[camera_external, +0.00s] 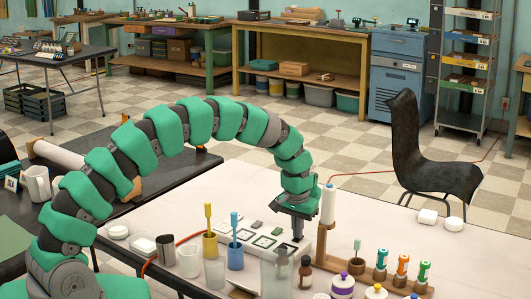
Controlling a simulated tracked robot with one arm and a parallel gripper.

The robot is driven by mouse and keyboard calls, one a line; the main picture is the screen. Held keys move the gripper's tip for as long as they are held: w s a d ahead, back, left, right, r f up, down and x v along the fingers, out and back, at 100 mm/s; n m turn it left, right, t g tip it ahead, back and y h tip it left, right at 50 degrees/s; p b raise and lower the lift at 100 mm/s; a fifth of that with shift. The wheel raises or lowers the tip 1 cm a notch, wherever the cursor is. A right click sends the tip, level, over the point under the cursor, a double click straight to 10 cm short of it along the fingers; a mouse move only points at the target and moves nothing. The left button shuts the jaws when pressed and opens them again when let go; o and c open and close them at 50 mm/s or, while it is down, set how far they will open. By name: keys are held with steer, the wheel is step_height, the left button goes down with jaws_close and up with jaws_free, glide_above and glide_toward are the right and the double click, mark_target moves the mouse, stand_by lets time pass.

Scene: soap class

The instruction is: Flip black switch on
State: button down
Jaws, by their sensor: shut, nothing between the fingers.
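My gripper (297,237) is at the end of my green and grey arm and points down at the white worktable. Its fingers are small in the picture and appear closed, with nothing seen between them. It is just above or touching the right end of a pale flat strip (232,233) with several green and dark squares on it. I cannot make out a black switch for certain; it may be hidden by or merge with the dark gripper tip. I cannot tell whether the fingertips touch anything.
Close in front of the gripper stand a clear container (274,275) and a brown bottle (305,272). A wooden stand with a white cylinder (328,205) is just right. Yellow (210,244) and blue (235,256) cups with brushes stand left. The table (380,205) is clear behind right.

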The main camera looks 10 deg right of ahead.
step_height(320, 180, up, 14)
steer(key=s+a, duration=0.1)
steer(key=shift+p, duration=0.35)
stand_by(0.4)
steer(key=shift+f, duration=0.15)
steer(key=d+b, duration=0.1)
steer(key=b, duration=0.2)
steer(key=shift+w, duration=0.4)
glide_toward(295, 242)
steer(key=w+f, duration=0.1)
steer(key=f, duration=0.1)
steer(key=d+f, duration=0.1)
steer(key=f, duration=0.1)
steer(key=w+d+f, duration=0.1)
steer(key=f, duration=0.1)
steer(key=shift+w+d+f+b, duration=0.1)
steer(key=shift+w+d+b, duration=0.15)
steer(key=shift+w+b, duration=0.1)
